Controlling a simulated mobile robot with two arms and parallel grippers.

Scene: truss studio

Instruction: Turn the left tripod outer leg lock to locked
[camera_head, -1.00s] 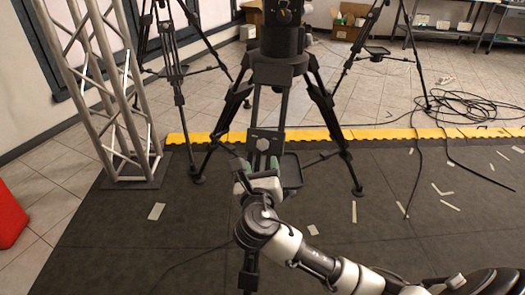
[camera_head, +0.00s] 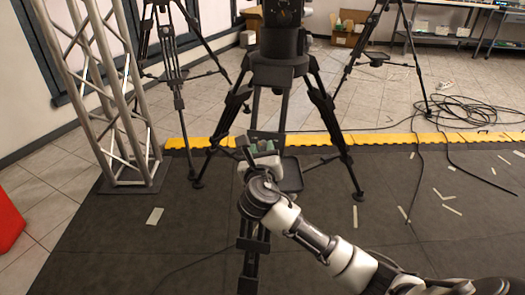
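A large black tripod (camera_head: 277,72) stands upright in the middle, with one leg towards me and two spread behind. My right gripper (camera_head: 257,148) is at the middle part of the near leg, in front of it. Its fingers are small and partly hidden by my wrist, so I cannot tell if they are open or shut on the leg. The outer leg lock is not clearly visible; the gripper and wrist cover that stretch of leg. The lower near leg (camera_head: 250,268) shows below my wrist. My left gripper is not in view.
A second tripod (camera_head: 171,60) stands behind left and a third (camera_head: 377,57) behind right. A silver truss (camera_head: 119,130) rises at left, with a red object (camera_head: 8,222) at the edge. Cables (camera_head: 455,110) lie on the right floor. The dark mat (camera_head: 400,240) is mostly clear.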

